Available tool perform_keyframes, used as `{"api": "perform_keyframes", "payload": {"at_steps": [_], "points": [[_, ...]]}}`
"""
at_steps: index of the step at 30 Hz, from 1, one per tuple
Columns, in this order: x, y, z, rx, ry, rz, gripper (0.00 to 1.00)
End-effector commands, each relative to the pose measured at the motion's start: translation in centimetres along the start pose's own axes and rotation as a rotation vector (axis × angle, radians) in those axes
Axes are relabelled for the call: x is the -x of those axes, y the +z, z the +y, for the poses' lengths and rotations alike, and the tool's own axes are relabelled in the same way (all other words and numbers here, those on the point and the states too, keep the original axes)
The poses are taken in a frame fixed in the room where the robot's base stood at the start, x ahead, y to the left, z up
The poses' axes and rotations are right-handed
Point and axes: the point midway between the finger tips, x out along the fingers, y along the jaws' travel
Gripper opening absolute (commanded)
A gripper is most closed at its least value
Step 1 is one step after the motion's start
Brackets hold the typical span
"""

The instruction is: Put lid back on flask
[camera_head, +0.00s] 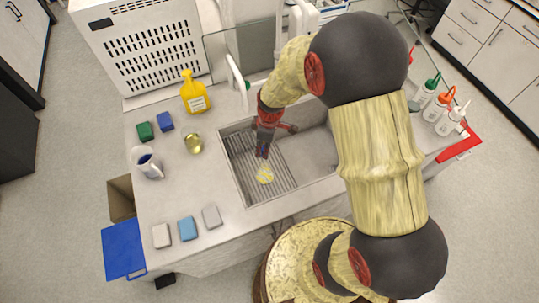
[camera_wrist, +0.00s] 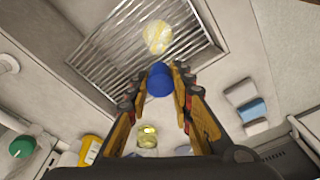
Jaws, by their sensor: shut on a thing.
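My gripper (camera_wrist: 158,85) is shut on a blue cylindrical lid (camera_wrist: 157,79), held between its fingertips. In the head view my gripper (camera_head: 262,154) points down over the sink's ribbed floor, and the lid is hard to make out there. A pale yellow flask (camera_head: 265,173) stands on the ribbed floor just in front of the fingertips. In the wrist view the flask (camera_wrist: 158,37) lies beyond the lid, with a visible gap between them in the picture. How high the lid is above the flask I cannot tell.
The sink (camera_head: 240,180) has raised walls around the flask. On the counter to its left are a round yellow glass vessel (camera_head: 193,143), a mug (camera_head: 149,163), a yellow bottle (camera_head: 195,93) and several sponges (camera_head: 187,228). A faucet (camera_head: 237,80) rises behind the sink.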

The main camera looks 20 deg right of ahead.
Motion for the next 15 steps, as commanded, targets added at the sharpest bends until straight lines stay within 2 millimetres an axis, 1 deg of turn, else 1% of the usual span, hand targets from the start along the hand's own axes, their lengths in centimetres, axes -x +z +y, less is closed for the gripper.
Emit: {"api": "perform_keyframes", "payload": {"at_steps": [2, 8, 15], "points": [[0.2, -0.2, 0.3, -0.007, 0.005, 0.003, 0.08], [-0.3, -0.1, 0.3, -0.022, 0.002, 0.001, 0.08], [-2.0, 0.1, 0.2, -0.022, 0.001, 0.001, 0.08]]}}
